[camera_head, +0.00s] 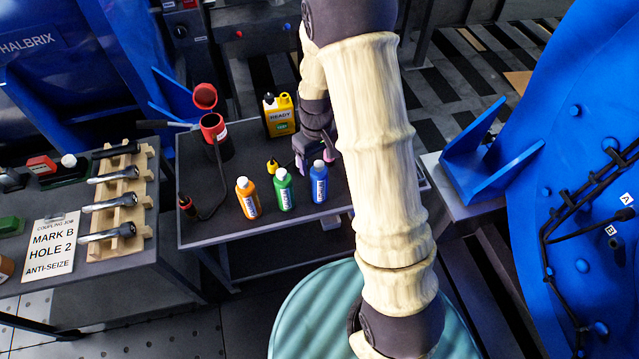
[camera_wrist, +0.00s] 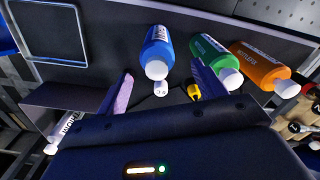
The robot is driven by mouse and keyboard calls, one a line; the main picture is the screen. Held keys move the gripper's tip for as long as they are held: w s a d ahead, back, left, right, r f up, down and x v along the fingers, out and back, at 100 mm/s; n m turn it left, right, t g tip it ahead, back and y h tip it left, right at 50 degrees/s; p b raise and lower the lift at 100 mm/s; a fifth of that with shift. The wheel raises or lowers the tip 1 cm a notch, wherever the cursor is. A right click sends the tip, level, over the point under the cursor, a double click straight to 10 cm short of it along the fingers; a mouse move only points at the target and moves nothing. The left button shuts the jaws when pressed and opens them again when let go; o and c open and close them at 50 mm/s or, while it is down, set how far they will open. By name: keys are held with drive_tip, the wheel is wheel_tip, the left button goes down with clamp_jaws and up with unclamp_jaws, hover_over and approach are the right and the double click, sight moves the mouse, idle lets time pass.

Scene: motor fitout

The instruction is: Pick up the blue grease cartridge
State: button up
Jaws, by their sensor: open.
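The blue grease cartridge (camera_head: 319,185) stands upright with a white cap at the right end of a row on the dark bench, beside the green cartridge (camera_head: 284,192) and the orange one (camera_head: 248,200). In the wrist view the blue cartridge (camera_wrist: 158,45) lies ahead of the gap between my fingers, its cap toward me. My gripper (camera_head: 315,145) is open and empty just behind the blue cartridge, close to its cap. In the wrist view my gripper (camera_wrist: 165,88) has a finger on each side of the gap. Contact with the cartridge cannot be told.
The green cartridge (camera_wrist: 212,55) stands close to the right finger in the wrist view. A small yellow-topped item (camera_head: 272,166) and a yellow jug (camera_head: 279,115) stand behind the row. A red-and-black cup (camera_head: 214,137) stands at left. A white-capped container (camera_wrist: 65,130) is at left in the wrist view.

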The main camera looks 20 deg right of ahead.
sight(319, 172)
drive_tip(key=shift+f, duration=0.25)
drive_tip(key=shift+s+d+f, duration=0.1)
drive_tip(key=shift+f, duration=1.2)
drive_tip(key=shift+s+d+f, duration=0.1)
drive_tip(key=shift+f, duration=1.2)
drive_tip(key=shift+w, duration=0.1)
clamp_jaws()
